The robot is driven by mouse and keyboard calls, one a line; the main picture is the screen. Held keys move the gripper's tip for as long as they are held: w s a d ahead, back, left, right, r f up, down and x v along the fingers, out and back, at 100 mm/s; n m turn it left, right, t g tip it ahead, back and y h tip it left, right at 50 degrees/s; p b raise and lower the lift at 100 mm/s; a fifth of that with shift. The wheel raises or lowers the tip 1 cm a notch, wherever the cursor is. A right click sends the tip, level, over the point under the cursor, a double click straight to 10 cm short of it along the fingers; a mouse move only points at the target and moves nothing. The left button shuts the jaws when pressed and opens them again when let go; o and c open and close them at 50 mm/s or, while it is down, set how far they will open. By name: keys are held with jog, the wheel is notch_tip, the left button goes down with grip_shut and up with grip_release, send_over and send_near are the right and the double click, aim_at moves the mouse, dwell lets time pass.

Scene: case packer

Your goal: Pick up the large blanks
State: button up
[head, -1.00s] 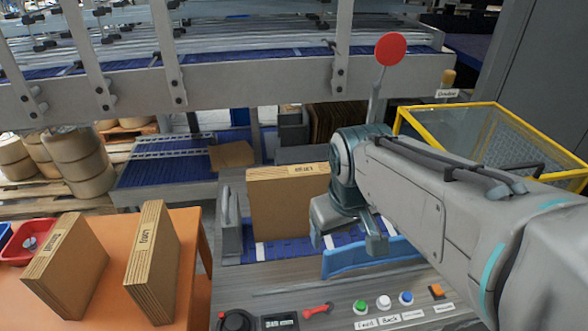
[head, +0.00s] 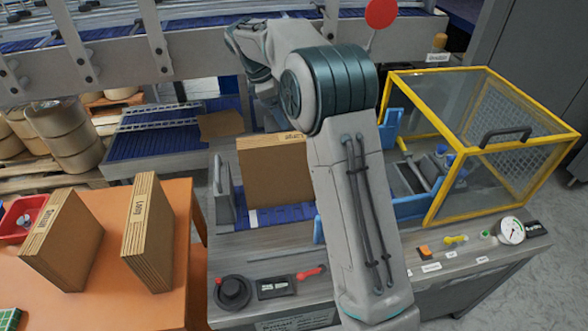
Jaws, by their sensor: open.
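Two upright stacks of brown cardboard blanks stand on the orange table: a left stack (head: 62,240) and a right stack (head: 150,235). Each has a printed label on its edge, too small to read surely. A third labelled stack (head: 272,172) stands on the blue belt of the machine, its right part hidden behind my arm. My gripper (head: 266,98) is at the far end of my raised arm, above and behind the third stack, apart from the table stacks. It is open and holds nothing that I can see; its fingertips are hard to make out.
The orange table (head: 180,200) has a red bin (head: 18,222) at its left edge. A control panel with a black knob (head: 233,292) lies at the front. A yellow-framed guard (head: 480,150) stands right, and a grey machine beam (head: 200,55) crosses the back.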

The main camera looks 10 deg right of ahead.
aim_at(290, 136)
jog(key=shift+w+a+f+n, duration=0.15)
jog(key=shift+w+f+n, duration=0.1)
jog(key=shift+w+f, duration=0.25)
jog(key=shift+w+a+f+n, duration=0.15)
jog(key=shift+w+f+n, duration=0.15)
jog(key=shift+w, duration=0.25)
jog(key=shift+w+f, duration=0.1)
jog(key=shift+f, duration=0.15)
jog(key=p+x, duration=0.1)
jog(key=x, duration=0.7)
jog(key=shift+d, duration=0.25)
jog(key=shift+s+p+x, duration=0.2)
jog(key=shift+p+x, duration=0.25)
jog(key=shift+x, duration=0.9)
jog(key=shift+s+p+x, duration=0.15)
jog(key=shift+p+x, duration=0.25)
jog(key=shift+x, duration=0.95)
jog(key=shift+r, duration=0.1)
grip_shut()
